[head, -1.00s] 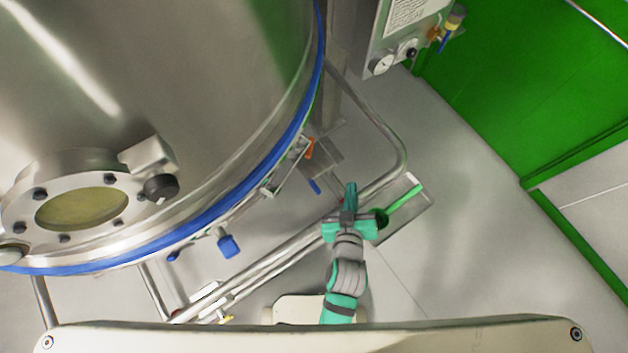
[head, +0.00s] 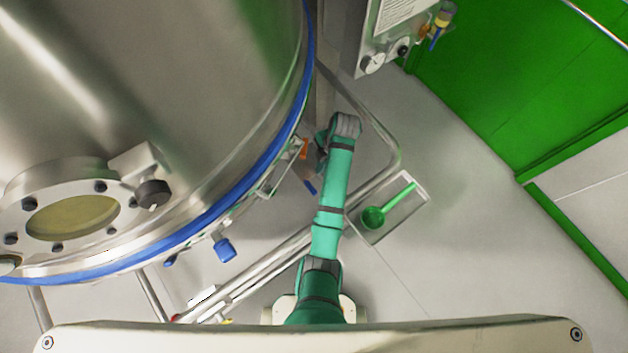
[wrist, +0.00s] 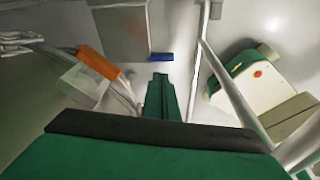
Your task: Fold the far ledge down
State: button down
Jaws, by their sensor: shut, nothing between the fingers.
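The far ledge looks to be a flat grey plate (head: 309,171) beside the vessel, largely hidden behind my arm in the head view. In the wrist view the grey plate (wrist: 118,30) is at the top left, with a blue tab (wrist: 160,57) by its lower right corner. The tab also shows in the head view (head: 310,187). I cannot tell the plate's tilt. My gripper (wrist: 160,80) is shut and empty, its tips pointing toward the tab, apparently apart from it. In the head view my gripper (head: 321,142) is partly hidden by my wrist.
An orange handle (wrist: 98,62) and a clear block are left of my fingers. The steel vessel (head: 190,90) fills the left. A rail (head: 385,130) bends around the plate. A nearer tray (head: 408,228) holds a green scoop (head: 385,208). Floor right of it is clear.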

jog(key=n+g, duration=0.1)
jog(key=n, duration=0.1)
send_over(309, 190)
jog(key=d, duration=0.1)
jog(key=f, duration=1.2)
jog(key=shift+w, duration=0.25)
jog(key=shift+f, duration=0.55)
jog(key=shift+w, duration=0.1)
